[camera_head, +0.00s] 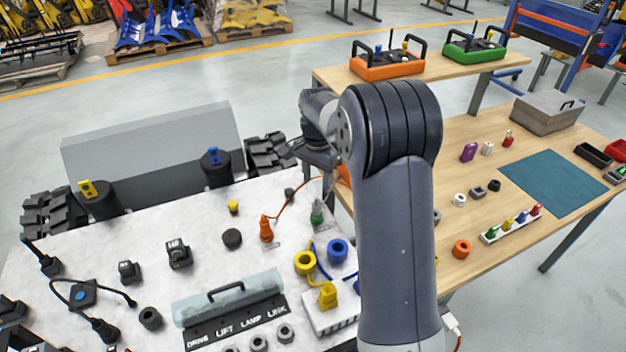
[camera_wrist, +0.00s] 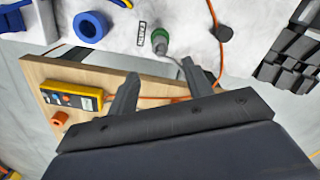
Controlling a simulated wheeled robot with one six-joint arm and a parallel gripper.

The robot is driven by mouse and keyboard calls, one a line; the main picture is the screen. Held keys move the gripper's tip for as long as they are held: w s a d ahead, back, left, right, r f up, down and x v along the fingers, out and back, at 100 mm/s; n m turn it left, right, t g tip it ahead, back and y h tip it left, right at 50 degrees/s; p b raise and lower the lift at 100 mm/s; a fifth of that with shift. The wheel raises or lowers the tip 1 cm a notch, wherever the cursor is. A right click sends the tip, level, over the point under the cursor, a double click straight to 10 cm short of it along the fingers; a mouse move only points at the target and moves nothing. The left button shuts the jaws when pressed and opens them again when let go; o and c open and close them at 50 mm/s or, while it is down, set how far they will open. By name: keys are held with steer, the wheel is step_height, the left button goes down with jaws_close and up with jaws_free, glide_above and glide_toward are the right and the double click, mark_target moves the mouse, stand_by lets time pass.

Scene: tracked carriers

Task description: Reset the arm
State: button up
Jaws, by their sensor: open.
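My arm rises in the middle of the head view and bends to the left, hiding part of both tables. My gripper (camera_wrist: 160,70) shows in the wrist view with its two dark fingers apart and nothing between them. It hangs above the gap between the white work surface (camera_head: 200,220) and the wooden table (camera_head: 470,180). I cannot tell the exact height of the gripper.
An orange plug (camera_head: 266,230) with an orange cable stands left of the green one. Blue (camera_head: 338,250) and yellow (camera_head: 305,263) rings lie nearby. A clear cover (camera_head: 228,297) sits in front. Orange (camera_head: 387,66) and green (camera_head: 474,48) control boxes stand on a raised shelf.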

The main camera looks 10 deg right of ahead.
mark_target(317, 199)
steer(key=shift+r, duration=0.15)
step_height(317, 199, down, 11)
steer(key=shift+p, duration=0.5)
steer(key=shift+r, duration=0.4)
